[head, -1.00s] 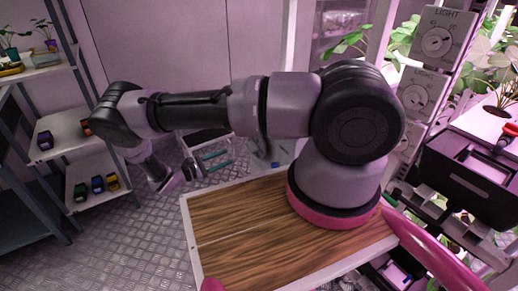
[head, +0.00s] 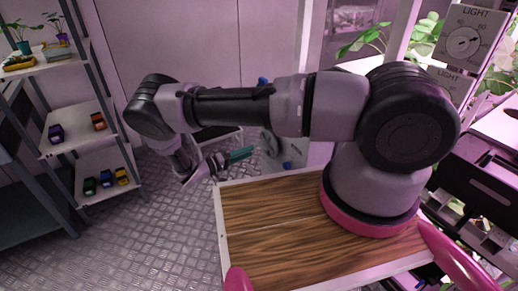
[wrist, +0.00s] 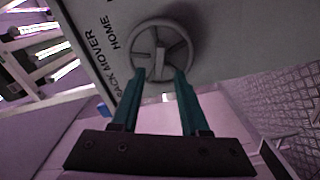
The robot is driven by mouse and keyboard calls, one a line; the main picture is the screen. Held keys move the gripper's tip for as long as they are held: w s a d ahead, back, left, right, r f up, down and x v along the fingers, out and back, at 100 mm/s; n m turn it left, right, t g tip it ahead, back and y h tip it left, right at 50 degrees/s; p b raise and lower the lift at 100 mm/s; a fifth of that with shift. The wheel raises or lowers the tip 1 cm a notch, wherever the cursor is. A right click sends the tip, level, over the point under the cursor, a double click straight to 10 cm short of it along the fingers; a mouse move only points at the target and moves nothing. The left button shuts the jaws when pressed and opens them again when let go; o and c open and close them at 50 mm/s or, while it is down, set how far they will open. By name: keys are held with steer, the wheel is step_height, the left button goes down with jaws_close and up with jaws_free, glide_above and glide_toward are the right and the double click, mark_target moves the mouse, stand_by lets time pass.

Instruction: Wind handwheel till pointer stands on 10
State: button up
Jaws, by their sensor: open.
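The handwheel (wrist: 165,30) is a grey spoked wheel on a grey panel, near the top middle of the wrist view. The panel carries the words RACK MOVER and HOME (wrist: 110,38), to the left of the wheel. In the head view the handwheel (head: 269,143) is small, beyond the platform. My gripper (wrist: 160,74) is open and empty, its two teal fingers pointing at the wheel, tips overlapping its lower rim in the picture. I cannot tell whether they touch it. In the head view my gripper (head: 246,152) is just left of the wheel. No pointer or number 10 is readable.
Shelves (head: 85,128) with small coloured items and plants stand at the left. Light dials (head: 463,42) and plants are at the right. A blue part (head: 287,165) sits low on the panel. The metal floor (head: 160,235) between shelves and platform is clear.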

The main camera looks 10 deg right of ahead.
mark_target(267, 145)
steer(key=shift+x, duration=2.75)
jaws_close()
